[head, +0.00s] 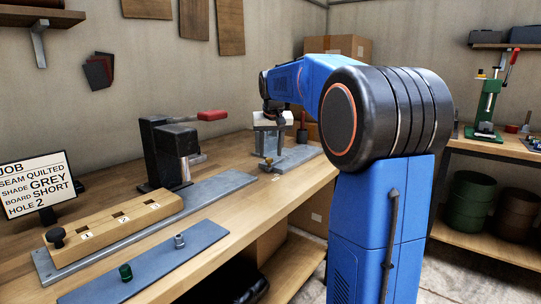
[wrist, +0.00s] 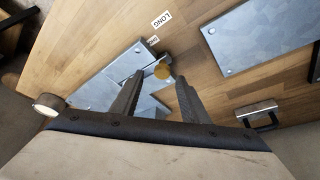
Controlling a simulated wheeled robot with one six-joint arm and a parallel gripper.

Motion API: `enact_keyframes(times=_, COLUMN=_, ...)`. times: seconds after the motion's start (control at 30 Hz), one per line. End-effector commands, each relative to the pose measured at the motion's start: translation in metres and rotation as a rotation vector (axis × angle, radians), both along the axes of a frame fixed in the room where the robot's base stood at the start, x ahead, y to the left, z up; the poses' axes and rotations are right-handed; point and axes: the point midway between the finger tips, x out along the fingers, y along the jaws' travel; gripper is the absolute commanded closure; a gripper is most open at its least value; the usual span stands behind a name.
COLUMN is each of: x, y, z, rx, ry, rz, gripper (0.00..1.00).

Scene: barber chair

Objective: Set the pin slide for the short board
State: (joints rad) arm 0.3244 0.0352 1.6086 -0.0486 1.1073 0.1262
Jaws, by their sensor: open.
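A round brass knob (wrist: 162,71), apparently on the pin slide, sits at the edge of a grey metal plate (wrist: 100,88). In the head view the knob (head: 268,161) is low on the bench, just under my gripper (head: 267,150). In the wrist view my gripper (wrist: 157,88) is open, its two dark fingers reaching towards the knob, which shows between and just beyond their tips. Contact cannot be told. A LONG label (wrist: 162,20) and a smaller, barely legible label (wrist: 152,40) lie on the wood beyond the knob. The job card (head: 35,187) reads board SHORT, hole 2.
A numbered wooden block (head: 115,228) and a blue-grey strip (head: 145,262) with two small knobs lie at the front left. A black press (head: 165,150) with a red handle stands behind them. Another metal plate (wrist: 258,50) lies right of the fingers.

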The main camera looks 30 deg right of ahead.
Motion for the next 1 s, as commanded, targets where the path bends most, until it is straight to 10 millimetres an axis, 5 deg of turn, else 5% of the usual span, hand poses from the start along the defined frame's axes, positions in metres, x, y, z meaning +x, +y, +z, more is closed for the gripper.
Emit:
enact_keyframes(times=0.6, x=-0.041, y=0.019, z=0.111, rx=-0.002, ry=-0.004, rz=0.000, gripper=0.59)
enact_keyframes(times=1.0, x=-0.050, y=0.023, z=0.135, rx=0.000, ry=-0.001, rz=0.000, gripper=0.59)
